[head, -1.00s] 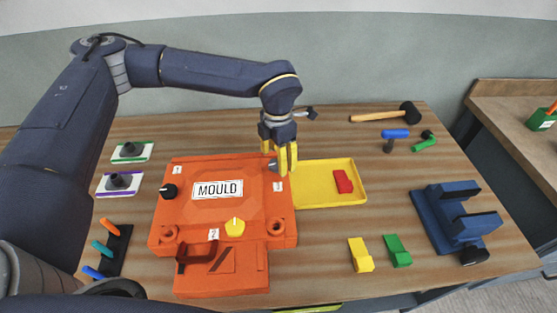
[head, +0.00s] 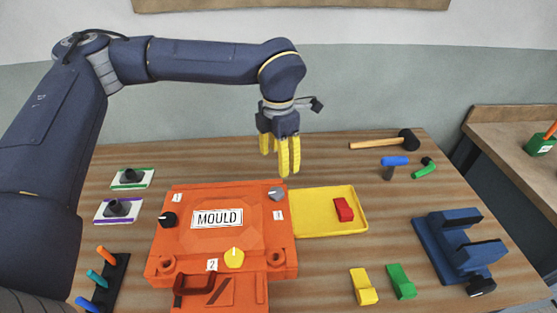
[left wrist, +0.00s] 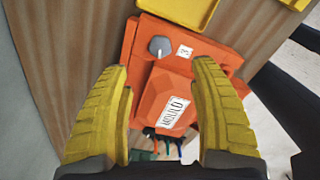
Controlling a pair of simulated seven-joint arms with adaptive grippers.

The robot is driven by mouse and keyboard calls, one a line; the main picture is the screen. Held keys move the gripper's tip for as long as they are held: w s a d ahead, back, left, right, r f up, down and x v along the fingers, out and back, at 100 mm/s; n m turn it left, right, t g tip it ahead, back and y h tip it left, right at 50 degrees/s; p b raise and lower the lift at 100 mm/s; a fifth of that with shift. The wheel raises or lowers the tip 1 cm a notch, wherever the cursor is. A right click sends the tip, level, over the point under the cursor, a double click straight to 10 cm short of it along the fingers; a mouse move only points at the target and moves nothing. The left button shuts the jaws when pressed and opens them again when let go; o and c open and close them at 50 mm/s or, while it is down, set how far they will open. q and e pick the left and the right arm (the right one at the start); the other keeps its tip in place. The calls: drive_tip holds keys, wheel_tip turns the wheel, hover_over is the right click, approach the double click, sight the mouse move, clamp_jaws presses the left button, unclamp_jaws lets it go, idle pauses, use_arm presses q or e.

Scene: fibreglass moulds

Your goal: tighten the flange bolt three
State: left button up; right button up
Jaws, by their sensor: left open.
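The orange mould (head: 190,240) lies on the table with a "MOULD" label on its lid. Flange bolt three (head: 276,194) is a grey knob at the lid's far right corner, beside the label marked 3 (head: 278,215). My left gripper (head: 281,168) has yellow fingers, is open and empty, and hangs above and behind that bolt, apart from it. In the left wrist view, the grey bolt (left wrist: 159,46) shows between and beyond the open fingers, and nothing is between the pads. My right gripper is not in view.
A black knob (head: 168,219) and a yellow knob (head: 234,258) sit at labels 1 and 2. A yellow tray (head: 318,227) with a red block (head: 343,209) lies right of the mould. A blue vise (head: 447,242) and a mallet (head: 385,142) stand further right.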

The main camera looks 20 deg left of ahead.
use_arm(q)
wheel_tip(320, 180, up, 5)
drive_tip(key=n, duration=0.1)
hover_over(277, 190)
wheel_tip(277, 190, down, 17)
drive_tip(key=shift+f, duration=0.1)
idle(0.7)
drive_tip(key=shift+o, duration=0.2)
drive_tip(key=shift+d, duration=0.1)
drive_tip(key=c, duration=1.3)
